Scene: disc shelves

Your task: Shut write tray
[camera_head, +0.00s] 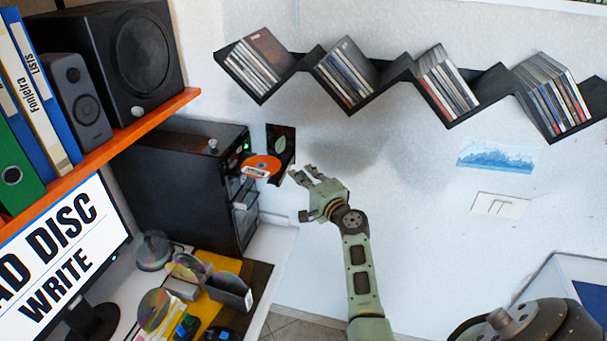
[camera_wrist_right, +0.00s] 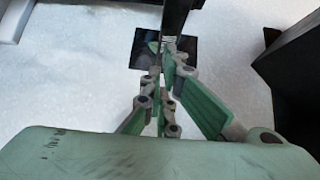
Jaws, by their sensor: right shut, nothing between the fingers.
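The black computer tower (camera_head: 185,175) stands on the desk at the left of the head view. A disc tray sticks out of its upper front with an orange disc (camera_head: 262,167) on it. A green light shows near that tray. My right gripper (camera_head: 301,174) is just right of the disc, in front of the white wall, apart from it in the picture. The right wrist view shows its fingers (camera_wrist_right: 162,72) together with nothing held. A dark upright shape (camera_wrist_right: 175,18) is beyond the fingertips; I cannot tell whether it is the tray. My left gripper is not in view.
A monitor (camera_head: 62,255) reading "AD DISC" and "WRITE" is at the left. Clear discs (camera_head: 153,250) and a dark holder (camera_head: 231,291) lie on the desk. An orange shelf (camera_head: 100,155) with speakers is above. A zigzag disc shelf (camera_head: 398,74) hangs on the wall.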

